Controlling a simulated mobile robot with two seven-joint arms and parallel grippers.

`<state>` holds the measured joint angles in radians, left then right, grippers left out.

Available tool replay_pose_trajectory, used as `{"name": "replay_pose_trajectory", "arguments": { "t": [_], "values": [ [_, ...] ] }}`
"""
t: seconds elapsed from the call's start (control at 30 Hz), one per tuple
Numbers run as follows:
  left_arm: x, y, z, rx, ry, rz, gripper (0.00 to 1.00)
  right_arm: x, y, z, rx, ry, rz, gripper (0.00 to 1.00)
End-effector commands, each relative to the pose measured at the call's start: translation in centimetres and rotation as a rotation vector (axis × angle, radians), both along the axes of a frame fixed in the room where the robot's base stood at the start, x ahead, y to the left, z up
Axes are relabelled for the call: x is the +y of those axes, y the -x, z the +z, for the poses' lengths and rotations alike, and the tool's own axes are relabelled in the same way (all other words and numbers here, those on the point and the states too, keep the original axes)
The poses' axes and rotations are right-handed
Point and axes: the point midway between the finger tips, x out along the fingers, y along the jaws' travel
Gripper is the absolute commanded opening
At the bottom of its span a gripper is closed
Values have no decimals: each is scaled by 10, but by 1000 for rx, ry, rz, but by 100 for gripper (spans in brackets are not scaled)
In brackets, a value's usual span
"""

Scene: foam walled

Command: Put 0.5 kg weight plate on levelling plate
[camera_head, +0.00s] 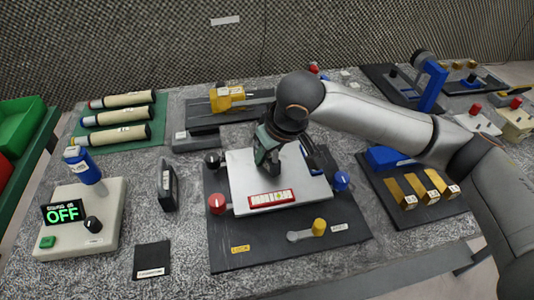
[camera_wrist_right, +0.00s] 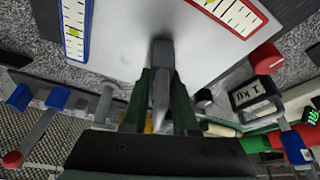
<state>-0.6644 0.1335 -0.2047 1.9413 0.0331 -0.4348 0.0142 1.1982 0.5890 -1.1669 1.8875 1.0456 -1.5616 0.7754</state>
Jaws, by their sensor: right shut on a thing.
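The levelling plate (camera_head: 238,171) is a silver square plate on a black base, and it also shows in the right wrist view (camera_wrist_right: 125,35). My right gripper (camera_head: 267,165) is over the plate, pointing down. In the right wrist view its green fingers (camera_wrist_right: 160,100) are shut on a thin grey piece (camera_wrist_right: 161,90), seen edge-on. This may be the 0.5 kg weight plate, but no label shows. The piece's end is close to the plate surface; I cannot tell whether it touches. My left gripper is not in view.
On the plate lie a red-framed level (camera_head: 271,198) and a blue-framed level (camera_wrist_right: 75,25). Red (camera_head: 217,203), blue (camera_head: 341,180) and black (camera_head: 212,159) knobs surround it. A black block (camera_head: 167,186), marked 1 kg in the wrist view (camera_wrist_right: 254,95), stands left of the base.

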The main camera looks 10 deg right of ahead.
Motion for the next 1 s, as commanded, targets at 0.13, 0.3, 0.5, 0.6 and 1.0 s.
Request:
{"name": "replay_pose_trajectory", "arguments": {
  "t": [0.13,0.3,0.5,0.6,1.0],
  "values": [
    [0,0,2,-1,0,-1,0,0,0,0,-2,-2,0,0],
    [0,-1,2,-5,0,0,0,0,0,-3,1,0,0,42],
    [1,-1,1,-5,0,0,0,0,0,-3,1,0,0,57],
    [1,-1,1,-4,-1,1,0,0,0,-3,1,0,0,57],
    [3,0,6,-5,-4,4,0,-6,14,40,-4,-2,0,57]
  ]
}}
